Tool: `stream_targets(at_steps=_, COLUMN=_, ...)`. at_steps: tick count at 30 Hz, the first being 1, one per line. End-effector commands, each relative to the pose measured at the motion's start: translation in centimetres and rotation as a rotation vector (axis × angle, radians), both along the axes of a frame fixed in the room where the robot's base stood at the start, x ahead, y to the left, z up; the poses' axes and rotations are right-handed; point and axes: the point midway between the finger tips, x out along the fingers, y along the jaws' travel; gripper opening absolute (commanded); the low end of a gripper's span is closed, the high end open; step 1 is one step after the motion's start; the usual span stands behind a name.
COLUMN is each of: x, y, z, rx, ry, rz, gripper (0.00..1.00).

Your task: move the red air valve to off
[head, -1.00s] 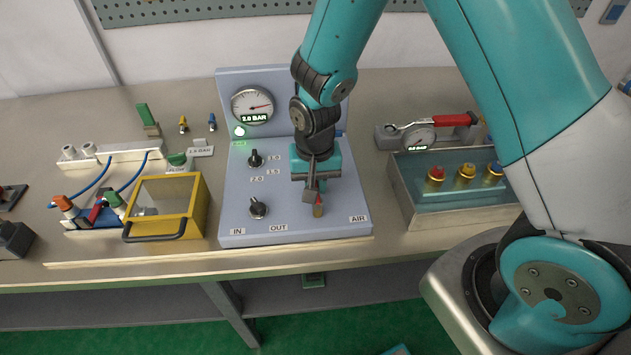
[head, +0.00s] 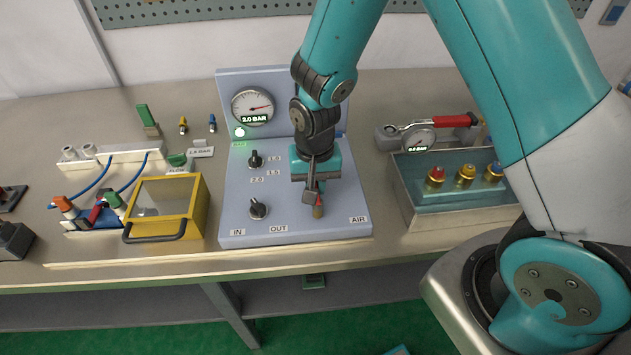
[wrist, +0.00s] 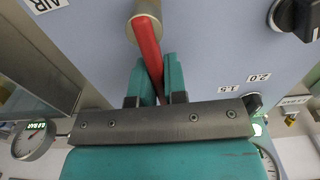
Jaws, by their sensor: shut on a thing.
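The red air valve lever (wrist: 149,50) runs from its round brass hub (wrist: 146,17) down between the jaws in the wrist view. My gripper (wrist: 160,78) is shut on the lever, with one teal finger on each side of it. In the head view my gripper (head: 312,190) points down over the right part of the blue-grey panel (head: 300,235), near the AIR label (head: 358,219). There the brass valve end (head: 318,210) shows just below the jaws, and the lever is mostly hidden by my gripper.
A gauge (head: 252,106) on the panel's back plate reads 2.0 BAR. Two black knobs (head: 257,209) (head: 255,159) are left of my gripper. A yellow-framed box (head: 168,208) stands left of the panel. A metal tray (head: 410,200) with several coloured fittings stands right.

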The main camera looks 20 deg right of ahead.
Motion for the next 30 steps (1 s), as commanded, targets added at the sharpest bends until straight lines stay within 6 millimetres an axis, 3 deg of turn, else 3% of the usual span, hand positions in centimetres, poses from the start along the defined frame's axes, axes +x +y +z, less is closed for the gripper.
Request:
stream_targets(at_steps=17, x=-0.1, y=-0.2, z=0.0, rx=-0.002, ry=0.003, rz=-0.013, gripper=0.0)
stream_targets(at_steps=24, x=-0.7, y=-1.3, z=0.0, rx=-0.003, ry=0.004, rz=-0.276, gripper=0.0)
stream_targets(at_steps=30, x=-0.8, y=-1.5, z=0.0, rx=-0.003, ry=0.004, rz=-0.318, gripper=0.0)
